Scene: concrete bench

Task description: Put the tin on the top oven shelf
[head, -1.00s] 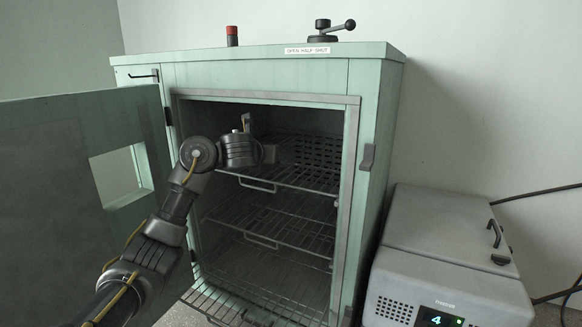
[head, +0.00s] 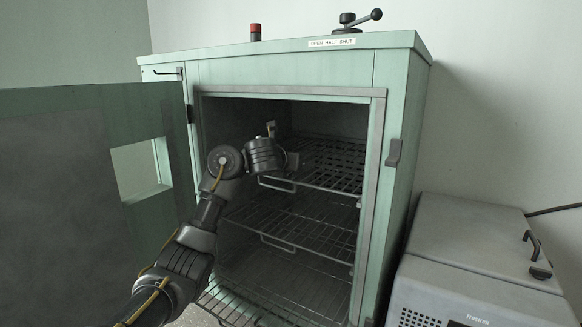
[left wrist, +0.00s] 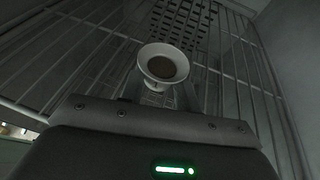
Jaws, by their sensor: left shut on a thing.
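The tin (left wrist: 161,68) is a small, pale flared cup with a round brown inside, seen in the left wrist view between my gripper's fingers. My left gripper (left wrist: 160,92) is shut on it. In the head view my left gripper (head: 291,160) reaches through the oven opening at the height of the top shelf (head: 335,172), near its left part. The tin cannot be made out there. In the left wrist view shelf wires (left wrist: 85,62) spread behind the tin; whether the tin touches them I cannot tell. My right gripper is not in view.
The green oven (head: 300,68) stands open, its door (head: 75,200) swung out left, beside my arm. Lower wire shelves (head: 300,222) lie below. A grey box-shaped device (head: 475,240) stands at the right. The visible part of the top shelf looks empty.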

